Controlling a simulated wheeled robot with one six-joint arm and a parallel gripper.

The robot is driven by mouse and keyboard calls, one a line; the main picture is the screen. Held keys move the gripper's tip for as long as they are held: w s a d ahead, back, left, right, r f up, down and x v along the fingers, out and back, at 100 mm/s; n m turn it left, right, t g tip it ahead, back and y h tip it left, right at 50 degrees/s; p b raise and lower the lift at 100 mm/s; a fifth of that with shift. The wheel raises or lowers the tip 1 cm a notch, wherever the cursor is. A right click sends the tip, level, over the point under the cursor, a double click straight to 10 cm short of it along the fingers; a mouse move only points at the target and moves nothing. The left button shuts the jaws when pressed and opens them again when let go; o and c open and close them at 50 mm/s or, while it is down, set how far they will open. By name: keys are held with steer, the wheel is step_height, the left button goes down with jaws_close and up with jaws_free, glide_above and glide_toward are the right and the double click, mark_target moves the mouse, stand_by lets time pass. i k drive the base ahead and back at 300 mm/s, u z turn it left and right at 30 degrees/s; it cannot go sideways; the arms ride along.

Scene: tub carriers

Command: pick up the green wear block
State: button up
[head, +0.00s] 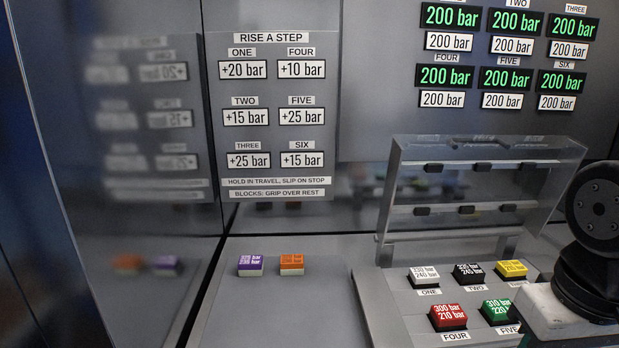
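The green wear block (497,311) sits on the grey sloped panel at the lower right, in the place labelled FIVE. Its top carries white figures that look like 310 and 220. Part of my arm stands close to its right in the picture and hides the panel beyond it. The fingers of my gripper do not show, so its opening and any hold cannot be seen.
A red block (447,316) is left of the green one; white (423,276), black (468,273) and yellow (510,269) blocks sit behind. A clear raised cover (395,195) stands over the panel's back. Purple (250,265) and orange (291,264) blocks lie on the left ledge.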

mark_target(493, 311)
steer(key=z, duration=2.85)
steer(key=k, duration=0.85)
steer(key=u, duration=1.75)
